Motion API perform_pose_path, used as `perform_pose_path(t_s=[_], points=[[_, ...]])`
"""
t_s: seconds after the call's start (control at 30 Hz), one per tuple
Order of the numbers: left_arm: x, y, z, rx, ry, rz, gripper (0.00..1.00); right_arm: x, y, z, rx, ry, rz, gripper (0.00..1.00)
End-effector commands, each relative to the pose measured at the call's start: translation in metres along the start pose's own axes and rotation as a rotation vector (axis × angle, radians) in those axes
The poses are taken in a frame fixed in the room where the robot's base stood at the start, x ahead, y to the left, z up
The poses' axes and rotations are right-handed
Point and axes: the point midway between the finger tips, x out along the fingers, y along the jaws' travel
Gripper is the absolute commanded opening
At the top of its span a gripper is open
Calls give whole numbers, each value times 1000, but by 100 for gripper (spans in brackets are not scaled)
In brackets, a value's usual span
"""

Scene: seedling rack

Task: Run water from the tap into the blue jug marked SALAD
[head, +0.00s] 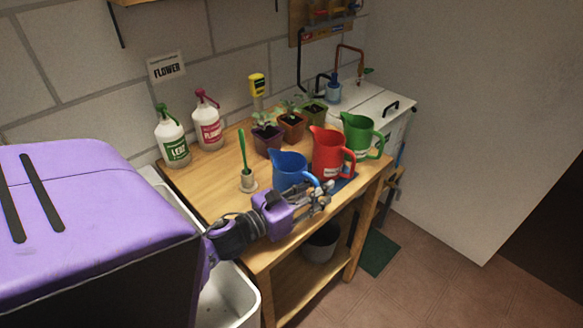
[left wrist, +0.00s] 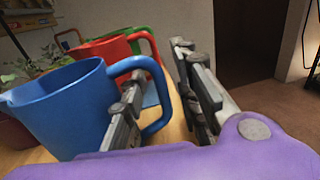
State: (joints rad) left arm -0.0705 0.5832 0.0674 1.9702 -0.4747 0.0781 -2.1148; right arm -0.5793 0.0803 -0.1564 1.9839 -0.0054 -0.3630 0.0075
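The blue jug (head: 290,168) stands upright near the front edge of the wooden bench. No marking on it can be read. In the left wrist view the blue jug (left wrist: 62,108) fills the left side, its handle toward my left gripper (left wrist: 160,72). The fingers are apart, one on the jug side and one to the right, with the handle between them. I cannot see clear contact. In the head view my left gripper (head: 320,193) is beside the handle. A bent copper pipe (head: 351,48), possibly the tap, is at the back right. My right gripper is not in view.
A red jug (head: 325,153) and a green jug (head: 358,134) stand right of the blue one. Potted seedlings (head: 292,122) are behind. A green-handled brush (head: 245,160) stands left, with two spray bottles (head: 173,142) farther back. A white cabinet (head: 385,105) adjoins the bench.

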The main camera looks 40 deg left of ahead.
Motion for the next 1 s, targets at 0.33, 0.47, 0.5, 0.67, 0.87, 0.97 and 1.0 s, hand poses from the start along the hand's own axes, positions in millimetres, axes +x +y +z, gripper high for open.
perform_pose_path(t_s=[0.33,0.47,0.5,0.67,0.87,0.97,1.0], points=[[0,0,0,0,-1,0,0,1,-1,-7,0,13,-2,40],[0,0,1,1,-2,0,0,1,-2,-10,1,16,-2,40],[0,0,1,1,-2,0,0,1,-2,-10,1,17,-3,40],[0,0,2,1,-2,-1,0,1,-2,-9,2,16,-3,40],[0,0,18,4,-2,-3,0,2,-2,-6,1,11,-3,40],[-1,-4,37,5,-3,-6,0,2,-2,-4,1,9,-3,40],[-3,-11,46,3,-4,-5,0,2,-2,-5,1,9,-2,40]])
